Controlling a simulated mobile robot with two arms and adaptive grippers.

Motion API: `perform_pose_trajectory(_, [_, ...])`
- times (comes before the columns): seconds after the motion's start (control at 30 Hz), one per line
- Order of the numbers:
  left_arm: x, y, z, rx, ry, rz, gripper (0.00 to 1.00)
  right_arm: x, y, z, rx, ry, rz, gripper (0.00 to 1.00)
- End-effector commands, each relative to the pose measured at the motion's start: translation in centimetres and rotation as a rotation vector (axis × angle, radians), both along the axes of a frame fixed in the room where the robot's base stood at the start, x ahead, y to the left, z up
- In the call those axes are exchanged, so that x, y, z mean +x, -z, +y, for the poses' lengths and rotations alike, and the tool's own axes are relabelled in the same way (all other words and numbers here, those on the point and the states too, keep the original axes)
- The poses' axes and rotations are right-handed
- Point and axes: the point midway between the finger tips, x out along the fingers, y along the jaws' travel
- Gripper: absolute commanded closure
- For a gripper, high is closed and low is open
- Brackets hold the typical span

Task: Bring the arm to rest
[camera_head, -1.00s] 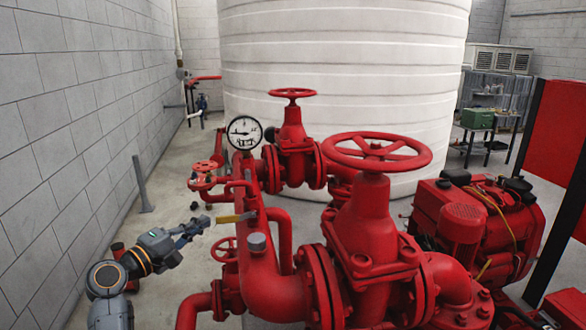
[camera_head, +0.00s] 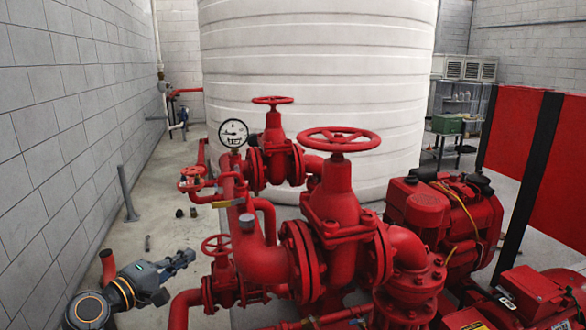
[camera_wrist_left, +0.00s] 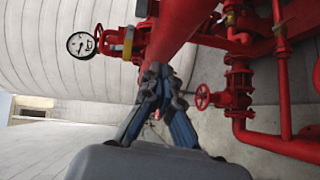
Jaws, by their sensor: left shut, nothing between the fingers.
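My left arm comes in at the lower left of the head view. Its gripper (camera_head: 181,258) is shut and empty, over the floor to the left of the red pipes. The left wrist view shows the shut fingers (camera_wrist_left: 158,88) in front of a thick red pipe (camera_wrist_left: 185,25). I cannot tell the exact gap there, but in the head view the gripper is apart from the pipework. My right gripper is not in view.
The red pump set (camera_head: 335,210) with handwheels and a pressure gauge (camera_head: 233,133) fills the middle. A block wall (camera_head: 70,120) runs along the left, with a grey post (camera_head: 128,195) near it. A white tank (camera_head: 320,80) stands behind. Floor between wall and pipes is mostly free.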

Motion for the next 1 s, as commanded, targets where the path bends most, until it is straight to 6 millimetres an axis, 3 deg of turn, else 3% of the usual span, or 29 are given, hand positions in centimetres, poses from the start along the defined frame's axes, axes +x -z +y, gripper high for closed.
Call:
perform_pose_trajectory(0.17, [-2.2,4.2,-1.0,0.152,0.021,0.053,1.00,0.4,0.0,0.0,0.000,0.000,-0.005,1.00])
perform_pose_trajectory(0.37, [-6.5,10.3,-2.2,0.394,0.074,0.135,1.00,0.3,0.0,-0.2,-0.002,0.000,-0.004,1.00])
perform_pose_trajectory(0.47, [-10.2,14.3,-2.9,0.560,0.126,0.192,1.00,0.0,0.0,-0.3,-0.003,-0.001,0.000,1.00])
perform_pose_trajectory(0.6, [-18.0,20.4,-3.8,0.860,0.258,0.290,1.00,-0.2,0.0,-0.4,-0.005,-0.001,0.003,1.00])
perform_pose_trajectory(0.7, [-23.2,23.0,-3.9,1.031,0.354,0.341,1.00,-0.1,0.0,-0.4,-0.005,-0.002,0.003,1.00])
perform_pose_trajectory(0.8, [-27.2,24.4,-3.9,1.150,0.432,0.378,1.00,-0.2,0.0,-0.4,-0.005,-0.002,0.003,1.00])
perform_pose_trajectory(1.0, [-33.4,25.6,-3.7,1.310,0.559,0.430,1.00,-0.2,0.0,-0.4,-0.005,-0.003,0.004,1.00])
